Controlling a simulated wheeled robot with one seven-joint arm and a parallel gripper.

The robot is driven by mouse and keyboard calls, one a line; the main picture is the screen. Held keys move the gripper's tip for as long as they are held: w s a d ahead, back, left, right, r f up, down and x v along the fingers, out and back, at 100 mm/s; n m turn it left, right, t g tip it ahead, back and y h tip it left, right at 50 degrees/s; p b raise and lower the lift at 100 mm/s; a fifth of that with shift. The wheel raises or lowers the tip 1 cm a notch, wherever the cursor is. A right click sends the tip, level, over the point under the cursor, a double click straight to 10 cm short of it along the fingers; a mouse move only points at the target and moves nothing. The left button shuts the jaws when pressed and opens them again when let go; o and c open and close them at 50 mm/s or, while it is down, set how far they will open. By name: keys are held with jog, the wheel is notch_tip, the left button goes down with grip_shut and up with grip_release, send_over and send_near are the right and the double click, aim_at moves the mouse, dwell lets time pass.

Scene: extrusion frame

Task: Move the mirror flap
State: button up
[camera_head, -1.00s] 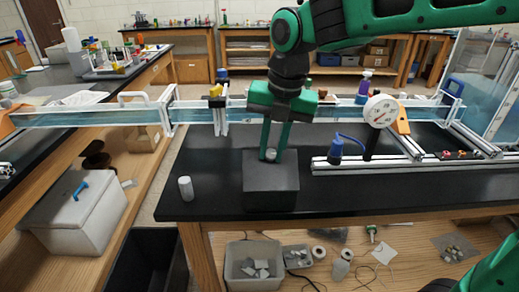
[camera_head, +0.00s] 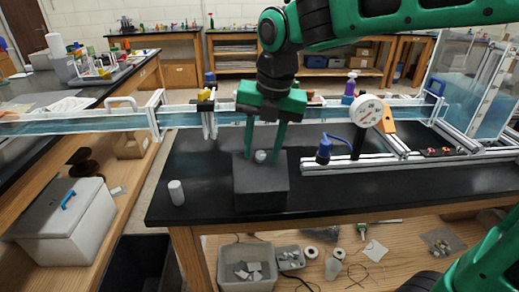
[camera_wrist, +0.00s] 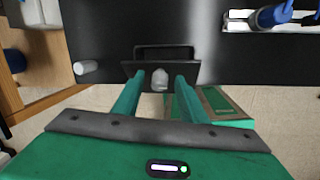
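A dark block-like piece (camera_head: 260,190) stands near the front edge of the black bench, with a small grey knob (camera_head: 260,156) at its top. It may be the mirror flap, but I cannot tell for sure. My gripper (camera_head: 264,152) points down over it, fingers open on either side of the knob. In the wrist view the knob (camera_wrist: 158,76) lies between my open fingertips (camera_wrist: 160,78), with gaps at both sides. The dark frame-like top edge of the piece (camera_wrist: 165,50) shows just beyond.
A blue-handled valve (camera_head: 324,150), a round gauge (camera_head: 366,111) and white extrusion rails (camera_head: 400,164) lie right. A long clear channel (camera_head: 80,123) runs behind. The bench front edge is close.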

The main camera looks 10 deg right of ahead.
aim_at(268, 173)
notch_tip(268, 173, up, 10)
jog(key=s+d, duration=0.1)
jog(key=shift+s, duration=0.2)
jog(key=s+d+f+m, duration=0.2)
jog(key=d+f+m, duration=0.2)
jog(key=d+m, duration=0.5)
jog(key=s+d+f+m, duration=0.3)
jog(key=d+f+m, duration=0.2)
jog(key=d+m, duration=0.35)
jog(key=s+d+f+m, duration=0.5)
jog(key=s+m, duration=0.2)
jog(key=m, duration=0.3)
jog(key=s+d+f+m+g+h, duration=0.1)
jog(key=s+d+f+m, duration=0.4)
jog(key=m, duration=0.6)
jog(key=s+d, duration=0.1)
jog(key=s, duration=0.1)
jog(key=shift+s+f+g, duration=0.25)
jog(key=shift+s+g, duration=0.05)
jog(key=shift+m, duration=0.25)
